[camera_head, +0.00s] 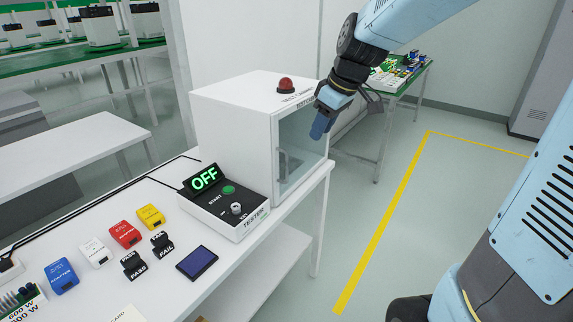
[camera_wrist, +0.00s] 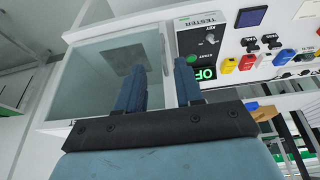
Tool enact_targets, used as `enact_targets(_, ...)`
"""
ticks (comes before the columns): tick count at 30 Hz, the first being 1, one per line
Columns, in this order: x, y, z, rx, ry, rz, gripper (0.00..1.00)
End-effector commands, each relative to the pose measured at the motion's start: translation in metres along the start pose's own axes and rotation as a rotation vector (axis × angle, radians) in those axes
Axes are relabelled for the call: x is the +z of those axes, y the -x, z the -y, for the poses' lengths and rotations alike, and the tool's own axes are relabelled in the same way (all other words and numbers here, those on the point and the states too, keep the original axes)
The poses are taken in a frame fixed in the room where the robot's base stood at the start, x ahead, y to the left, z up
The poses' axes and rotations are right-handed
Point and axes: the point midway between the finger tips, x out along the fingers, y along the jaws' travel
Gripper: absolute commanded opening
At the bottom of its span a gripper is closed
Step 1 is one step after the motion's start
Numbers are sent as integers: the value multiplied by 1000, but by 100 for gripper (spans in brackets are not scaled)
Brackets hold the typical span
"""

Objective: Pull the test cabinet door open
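The white test cabinet (camera_head: 232,125) stands on the white bench, with a red dome light on top. Its glass door (camera_head: 303,143) faces right and looks closed. A grey shape, perhaps the handle, shows near the door's left side. My gripper (camera_head: 321,125) is in front of the door's upper right part in the head view. In the wrist view, the blue fingers of my gripper (camera_wrist: 158,82) are apart with nothing clearly held. The door's glass (camera_wrist: 100,75) lies beyond them, and its white frame edge passes between the fingertips. Contact cannot be told.
A black-and-white tester (camera_head: 232,205) showing a green OFF sits beside the cabinet. Coloured adapters, PASS and FAIL blocks and a blue panel (camera_head: 197,262) lie on the bench. A green-topped table (camera_head: 405,80) stands behind; floor to the right is clear.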

Motion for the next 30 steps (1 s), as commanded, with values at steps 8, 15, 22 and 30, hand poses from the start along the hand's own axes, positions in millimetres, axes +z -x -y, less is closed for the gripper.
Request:
enact_targets(8, -35, -42, -14, -84, 167, -24, 36)
enact_targets(15, -40, -58, -14, -97, 197, -30, 36)
enact_targets(22, -40, -93, -11, -98, 194, -29, 36)
enact_targets(30, -41, -140, -6, -98, 194, -28, 36)
